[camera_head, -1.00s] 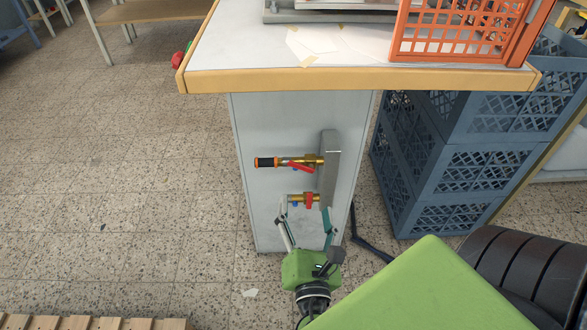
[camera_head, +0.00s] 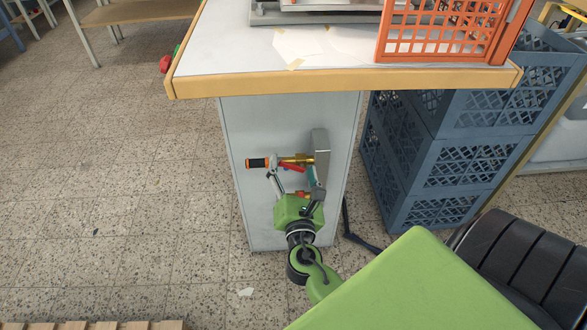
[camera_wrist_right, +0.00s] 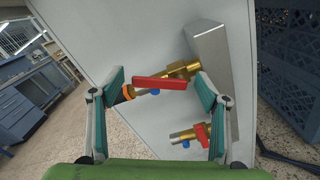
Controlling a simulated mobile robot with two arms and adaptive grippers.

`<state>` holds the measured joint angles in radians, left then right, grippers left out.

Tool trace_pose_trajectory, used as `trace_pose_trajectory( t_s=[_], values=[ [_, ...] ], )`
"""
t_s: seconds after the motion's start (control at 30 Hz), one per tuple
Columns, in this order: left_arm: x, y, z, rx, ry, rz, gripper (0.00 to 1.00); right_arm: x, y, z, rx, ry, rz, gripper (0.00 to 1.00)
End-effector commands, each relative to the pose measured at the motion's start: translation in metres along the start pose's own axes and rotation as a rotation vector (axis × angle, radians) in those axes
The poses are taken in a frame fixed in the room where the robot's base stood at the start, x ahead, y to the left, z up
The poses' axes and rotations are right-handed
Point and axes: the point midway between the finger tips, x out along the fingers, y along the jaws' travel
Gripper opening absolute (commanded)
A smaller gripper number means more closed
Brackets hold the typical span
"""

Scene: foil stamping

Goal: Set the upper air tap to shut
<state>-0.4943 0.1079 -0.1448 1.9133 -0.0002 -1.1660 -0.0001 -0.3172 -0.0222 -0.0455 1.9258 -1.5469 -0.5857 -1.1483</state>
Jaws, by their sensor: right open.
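The upper air tap (camera_head: 297,160) is a brass valve on a grey metal manifold (camera_head: 321,146), fixed to the side of a white cabinet. A hose end with an orange and black grip joins its left side. Its red lever (camera_wrist_right: 160,83) lies nearly along the pipe in the right wrist view. The lower tap (camera_wrist_right: 190,134) has a red lever turned across its pipe; my gripper partly hides it in the head view. My right gripper (camera_head: 293,176) is open, its fingers on either side of the upper tap's red lever, apart from it. My left gripper is not in view.
A worktop with a yellow edge (camera_head: 345,83) overhangs the taps. An orange crate (camera_head: 445,32) stands on it. Blue crates (camera_head: 440,150) are stacked right of the cabinet. Open tiled floor (camera_head: 120,200) lies to the left.

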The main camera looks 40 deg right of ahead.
Motion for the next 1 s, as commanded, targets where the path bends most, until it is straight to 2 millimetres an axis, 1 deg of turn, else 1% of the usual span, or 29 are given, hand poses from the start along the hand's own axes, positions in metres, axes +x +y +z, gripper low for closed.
trace_pose_trajectory(
  t_s=[0.07,0.1,0.17,0.2,0.23,0.47,0.67,0.73,0.87,1.0],
  values=[
    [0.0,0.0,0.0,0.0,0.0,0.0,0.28,0.0,0.0,0.0,0.0,0.0,0.0,0.69],
    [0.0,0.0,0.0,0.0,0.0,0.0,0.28,0.0,0.0,0.0,0.0,0.0,0.0,0.58],
    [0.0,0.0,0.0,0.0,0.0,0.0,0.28,0.0,0.0,0.0,0.0,0.0,0.0,0.43],
    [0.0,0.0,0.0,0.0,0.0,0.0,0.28,0.0,0.0,0.0,0.0,0.0,0.0,0.32],
    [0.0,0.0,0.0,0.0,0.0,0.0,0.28,0.0,0.0,0.0,0.0,0.0,0.0,0.3],
    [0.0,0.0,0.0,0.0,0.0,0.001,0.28,0.0,0.0,0.0,0.007,-0.001,0.0,0.3],
    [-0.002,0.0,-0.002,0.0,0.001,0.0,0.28,-0.001,-0.001,0.002,0.064,-0.001,0.0,0.3],
    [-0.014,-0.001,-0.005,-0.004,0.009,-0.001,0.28,-0.001,-0.002,0.002,0.102,-0.001,-0.001,0.3],
    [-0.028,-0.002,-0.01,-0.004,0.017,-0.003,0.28,-0.001,-0.003,0.005,0.195,-0.002,-0.001,0.3],
    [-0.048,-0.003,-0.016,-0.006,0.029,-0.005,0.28,-0.001,-0.004,0.008,0.32,-0.002,0.0,0.3]
  ],
)
